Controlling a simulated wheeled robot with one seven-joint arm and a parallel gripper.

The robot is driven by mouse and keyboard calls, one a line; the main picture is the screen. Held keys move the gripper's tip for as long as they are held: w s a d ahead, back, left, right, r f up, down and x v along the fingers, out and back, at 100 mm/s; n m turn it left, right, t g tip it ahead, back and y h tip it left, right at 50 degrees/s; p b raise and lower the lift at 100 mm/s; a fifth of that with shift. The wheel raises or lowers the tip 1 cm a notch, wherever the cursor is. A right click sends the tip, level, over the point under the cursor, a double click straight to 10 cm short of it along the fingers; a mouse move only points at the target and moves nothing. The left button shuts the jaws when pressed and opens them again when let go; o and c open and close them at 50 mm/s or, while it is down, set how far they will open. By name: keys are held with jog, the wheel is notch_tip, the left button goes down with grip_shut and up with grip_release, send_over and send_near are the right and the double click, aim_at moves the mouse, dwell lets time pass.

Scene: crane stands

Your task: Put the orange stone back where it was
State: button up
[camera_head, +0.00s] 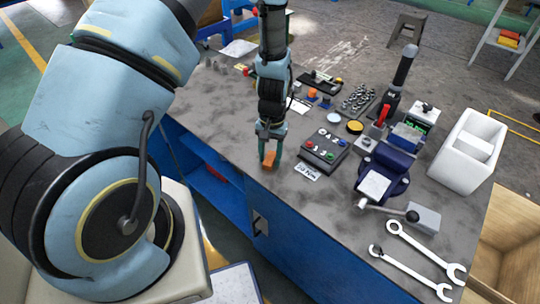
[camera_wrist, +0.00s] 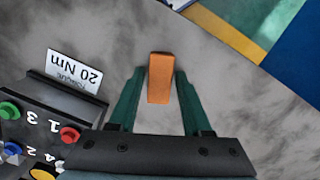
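The orange stone (camera_wrist: 161,78) is a small rectangular block. In the wrist view it sits between the two green fingertips of my gripper (camera_wrist: 160,88), which appear to touch its sides. In the head view the orange stone (camera_head: 269,158) shows at the fingertips of my gripper (camera_head: 269,155), over the near left part of the grey bench top (camera_head: 225,115). I cannot tell whether the stone's underside touches the bench.
A black button box (camera_head: 325,149) and a "20 Nm" label (camera_head: 307,172) lie to the right. Beyond are a blue vise (camera_head: 383,172), a white bin (camera_head: 468,150) and wrenches (camera_head: 415,255). A small orange piece (camera_head: 312,92) lies farther back. The bench's front edge is close.

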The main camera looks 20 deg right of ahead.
aim_at(272, 154)
jog(key=shift+o, duration=0.9)
notch_tip(272, 154, up, 12)
jog(key=w+b, duration=0.1)
jog(key=b, duration=0.2)
jog(key=a+r+n+t, duration=0.1)
jog(key=a+r, duration=0.3)
jog(key=a, duration=0.4)
jog(key=a+r+n+t, duration=0.1)
jog(key=a+r+n, duration=0.2)
jog(key=a, duration=0.6)
jog(key=a+r+n+h, duration=0.1)
jog(key=a+r+n, duration=0.1)
jog(key=a+r, duration=0.3)
jog(key=a, duration=0.3)
jog(key=shift+a+t, duration=0.25)
jog(key=shift+t, duration=0.15)
